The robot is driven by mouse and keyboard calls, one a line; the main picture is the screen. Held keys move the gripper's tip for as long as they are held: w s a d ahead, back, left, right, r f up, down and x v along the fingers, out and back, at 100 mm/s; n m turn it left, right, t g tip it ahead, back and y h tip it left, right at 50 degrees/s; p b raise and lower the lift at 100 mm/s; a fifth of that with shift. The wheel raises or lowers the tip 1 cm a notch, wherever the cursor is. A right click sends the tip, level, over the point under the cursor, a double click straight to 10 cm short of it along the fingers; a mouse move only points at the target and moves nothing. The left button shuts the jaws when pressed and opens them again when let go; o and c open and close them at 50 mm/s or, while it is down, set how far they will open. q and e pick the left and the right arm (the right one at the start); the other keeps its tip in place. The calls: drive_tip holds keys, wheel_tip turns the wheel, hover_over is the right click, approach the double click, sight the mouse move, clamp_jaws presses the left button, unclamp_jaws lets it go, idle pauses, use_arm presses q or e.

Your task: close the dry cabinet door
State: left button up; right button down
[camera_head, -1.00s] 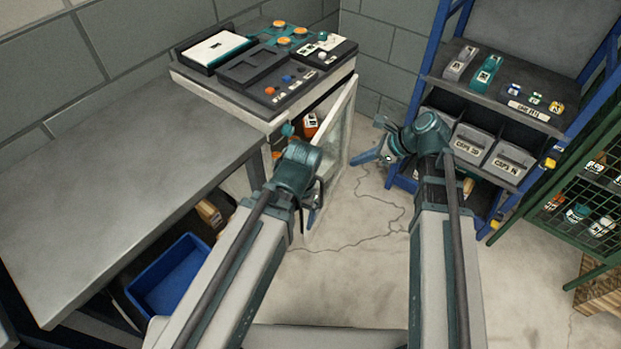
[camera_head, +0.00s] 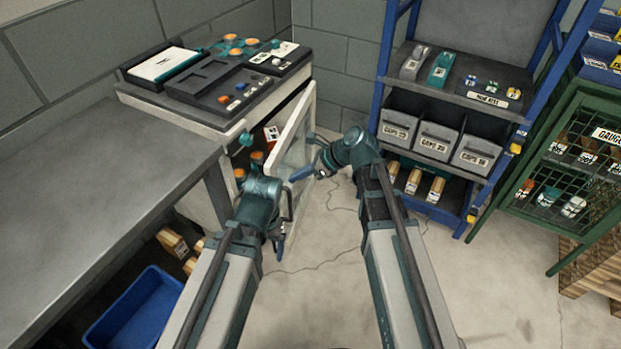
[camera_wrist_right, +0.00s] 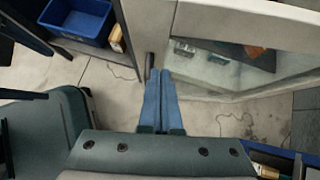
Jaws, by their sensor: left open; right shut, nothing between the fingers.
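The dry cabinet (camera_head: 234,140) is a pale cabinet beyond the grey bench's end, with a dark top. Its white-framed glass door (camera_head: 303,120) stands open towards the right, with orange-topped items visible inside. My right gripper (camera_head: 293,179) is shut and empty, its blue fingers in front of the door's outer face. In the right wrist view the shut fingers (camera_wrist_right: 160,78) point at the door frame (camera_wrist_right: 206,88), near a dark upright bar, likely the handle; contact cannot be told. My left gripper (camera_head: 284,214) is open near the door's lower near edge, partly hidden by its own wrist.
The grey bench (camera_head: 90,200) fills the left, with a blue bin (camera_head: 137,308) below it. A blue rack (camera_head: 385,75) with grey bins stands behind right, and a green mesh cabinet (camera_head: 575,150) is at far right. Floor between my arms and the rack is clear.

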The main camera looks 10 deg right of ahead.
drive_tip(key=shift+w+a+r, duration=0.1)
drive_tip(key=shift+w+a, duration=0.2)
drive_tip(key=shift+a, duration=0.4)
drive_tip(key=shift+w+a+r, duration=0.1)
drive_tip(key=shift+w+a, duration=0.15)
drive_tip(key=shift+a, duration=0.45)
